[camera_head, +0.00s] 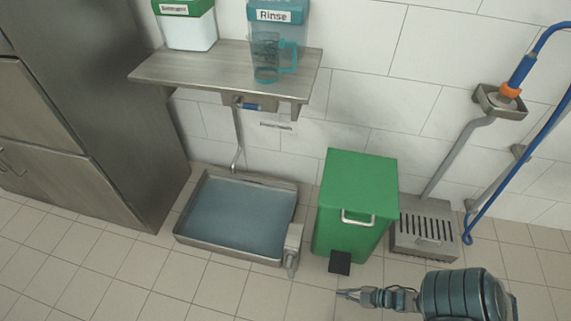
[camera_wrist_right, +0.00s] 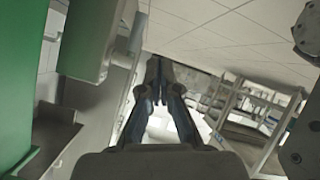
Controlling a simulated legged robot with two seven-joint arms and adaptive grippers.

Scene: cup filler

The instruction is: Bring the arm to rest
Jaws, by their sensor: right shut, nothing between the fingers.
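My right gripper (camera_head: 346,294) shows at the bottom right of the head view, its arm coming in from the right edge of the bottom. It points left, in front of the green bin, and is shut with nothing in it. In the right wrist view my right gripper's fingertips (camera_wrist_right: 157,85) are together, with no object between them. My left gripper is not in view. A blue measuring jug (camera_head: 266,60) stands on the metal shelf (camera_head: 200,72), in front of the Rinse container (camera_head: 285,14).
A green pedal bin (camera_head: 357,190) stands right of a water-filled metal basin (camera_head: 238,215). A floor drain unit (camera_head: 424,230) and a blue hose (camera_head: 530,150) are at the right. A steel cabinet (camera_head: 100,90) fills the left. The front floor is mostly clear.

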